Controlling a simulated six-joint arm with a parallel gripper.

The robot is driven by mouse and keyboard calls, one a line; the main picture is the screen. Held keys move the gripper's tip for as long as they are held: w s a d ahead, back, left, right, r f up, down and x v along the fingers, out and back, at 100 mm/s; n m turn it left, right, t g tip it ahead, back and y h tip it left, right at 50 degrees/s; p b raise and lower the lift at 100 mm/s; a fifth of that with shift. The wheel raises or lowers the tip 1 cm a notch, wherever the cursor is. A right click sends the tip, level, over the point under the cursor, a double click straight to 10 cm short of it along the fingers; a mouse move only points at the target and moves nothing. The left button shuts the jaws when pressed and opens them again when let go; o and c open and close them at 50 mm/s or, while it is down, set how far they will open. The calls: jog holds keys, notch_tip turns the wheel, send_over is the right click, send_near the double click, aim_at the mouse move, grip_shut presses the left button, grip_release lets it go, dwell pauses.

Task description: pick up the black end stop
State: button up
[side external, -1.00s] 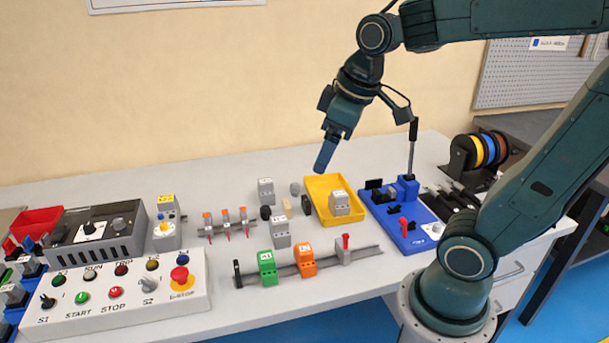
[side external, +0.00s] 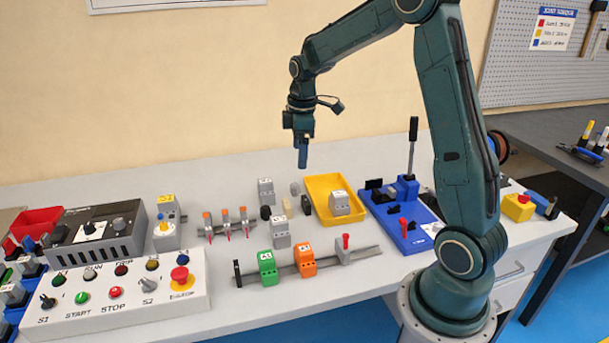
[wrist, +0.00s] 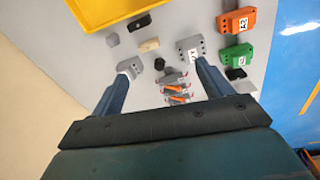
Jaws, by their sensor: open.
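A small black upright block (side external: 306,205), loose on the table left of the yellow tray, looks like the end stop. In the wrist view it is a dark block (wrist: 139,22) with a light spot, near the top. Another black piece (side external: 237,274) stands at the left end of the rail; it also shows in the wrist view (wrist: 236,74) beside the green block. My gripper (side external: 303,165) hangs above the table behind the loose parts, touching nothing. In the wrist view my gripper (wrist: 161,72) is open and empty, its fingers wide apart.
Close to the loose block are a beige piece (side external: 287,204), a black knob-like part (side external: 265,212), grey blocks (side external: 265,191) (side external: 280,232) and the yellow tray (side external: 352,225). The rail (side external: 325,263) carries green and orange blocks. A blue bending fixture (side external: 400,225) stands right.

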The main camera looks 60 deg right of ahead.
jog(key=n+g, duration=0.1)
jog(key=n, duration=0.1)
send_over(306, 199)
notch_tip(306, 199, down, 7)
jog(key=shift+a+f, duration=0.15)
jog(key=shift+f, duration=2.05)
jog(key=shift+a+f, duration=0.15)
jog(key=shift+f, duration=2.05)
jog(key=shift+f, duration=0.1)
jog(key=shift+s+d+f, duration=0.1)
jog(key=shift+f, duration=1.2)
jog(key=shift+d+f, duration=0.1)
jog(key=shift+f, duration=1.15)
jog(key=c, duration=1.1)
jog(key=shift+o, duration=0.2)
